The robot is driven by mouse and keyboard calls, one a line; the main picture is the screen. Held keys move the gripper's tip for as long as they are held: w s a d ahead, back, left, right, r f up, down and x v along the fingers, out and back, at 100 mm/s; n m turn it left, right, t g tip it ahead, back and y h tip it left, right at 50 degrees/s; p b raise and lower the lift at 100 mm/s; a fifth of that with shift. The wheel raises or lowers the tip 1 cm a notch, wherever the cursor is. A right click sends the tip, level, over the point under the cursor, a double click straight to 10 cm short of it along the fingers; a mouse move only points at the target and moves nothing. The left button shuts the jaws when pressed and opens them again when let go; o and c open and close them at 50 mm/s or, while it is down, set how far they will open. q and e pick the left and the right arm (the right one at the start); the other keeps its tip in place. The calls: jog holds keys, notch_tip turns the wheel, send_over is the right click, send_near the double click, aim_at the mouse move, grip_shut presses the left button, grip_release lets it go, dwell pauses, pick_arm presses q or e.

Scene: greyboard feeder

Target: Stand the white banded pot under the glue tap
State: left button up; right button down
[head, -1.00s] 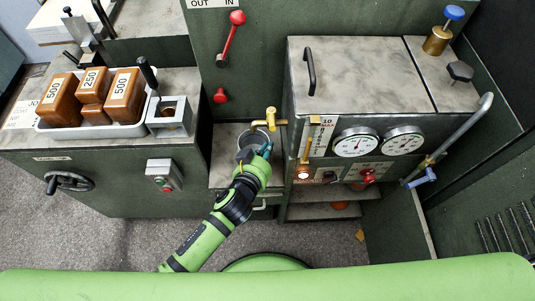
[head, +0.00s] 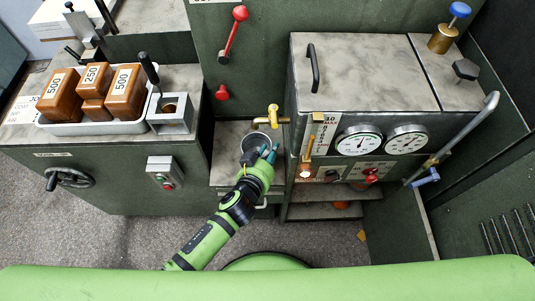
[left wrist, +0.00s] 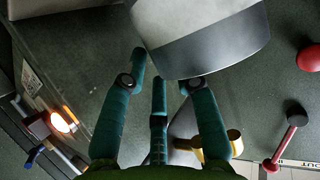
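The white banded pot (head: 259,135) stands on the low shelf below the brass glue tap (head: 272,117), partly hidden by my left gripper. In the left wrist view the pot (left wrist: 200,28) is pale with a darker grey band and lies just past my fingertips. My left gripper (head: 261,156) is in front of the pot. Its teal fingers (left wrist: 165,75) are spread with nothing between them. A brass part, apparently the tap (left wrist: 215,145), shows behind the right finger in the wrist view. I cannot tell whether the pot is exactly under the spout. My right gripper is not in view.
The gauge cabinet (head: 365,75) stands close to the right of the tap, with a lit lamp (head: 305,171). A white tray (head: 60,126) of brown blocks is on the left bench. A red lever (head: 233,35) and red knob (head: 221,92) are on the back panel.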

pick_arm(q)
jog(key=v, duration=1.2)
jog(key=s+a+f+g+y, duration=0.15)
jog(key=a+f, duration=0.25)
jog(key=f, duration=0.4)
jog(key=s+a+f+g+y, duration=0.1)
jog(key=s+a+f+g, duration=0.15)
jog(key=f, duration=0.55)
jog(key=s+a+f+g+y, duration=0.1)
jog(key=s+a+f, duration=0.25)
jog(key=f, duration=0.45)
jog(key=s+a+f+g, duration=0.2)
jog(key=s+a+f, duration=0.1)
jog(key=s, duration=0.4)
jog(key=s+a+f+n+g+y, duration=0.1)
jog(key=s+a+f+g, duration=0.1)
jog(key=s+f, duration=0.3)
jog(key=s+a+f+n+g, duration=0.1)
jog(key=s+a+f, duration=0.3)
jog(key=s, duration=0.4)
jog(key=shift+s+a+f+g+p, duration=0.3)
jog(key=shift+f+g+p, duration=0.1)
jog(key=shift+f+g, duration=0.25)
jog(key=shift+s+y, duration=0.1)
jog(key=shift+y, duration=0.15)
